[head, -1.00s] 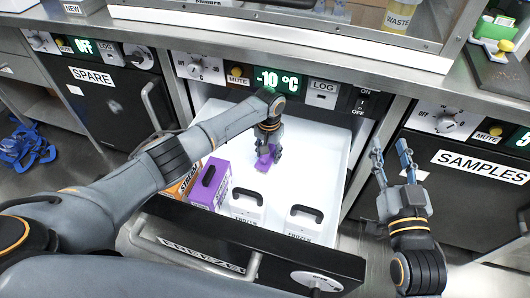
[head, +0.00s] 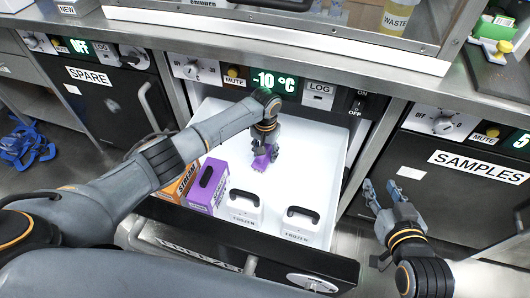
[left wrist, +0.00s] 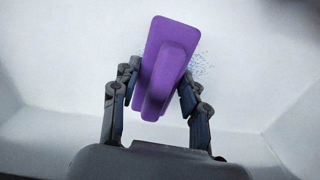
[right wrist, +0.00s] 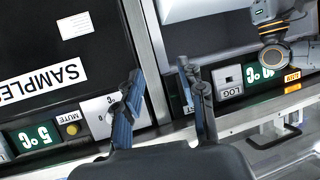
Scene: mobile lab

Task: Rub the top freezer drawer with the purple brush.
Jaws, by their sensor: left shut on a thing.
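The top freezer drawer (head: 310,150) is pulled open below the -10 °C display, with a white inside. My left gripper (head: 266,145) reaches down into it and is shut on the purple brush (head: 262,162). In the left wrist view the brush (left wrist: 166,65) sits between the two fingers, over the white drawer floor (left wrist: 70,70). Blue specks (left wrist: 203,65) show on the floor beside the brush. The bristles' contact with the floor is hidden. My right gripper (head: 381,190) is open and empty, outside the drawer at the right; its spread fingers also show in the right wrist view (right wrist: 165,100).
The SAMPLES unit (head: 460,185) is at the right. The drawer's back right is clear.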

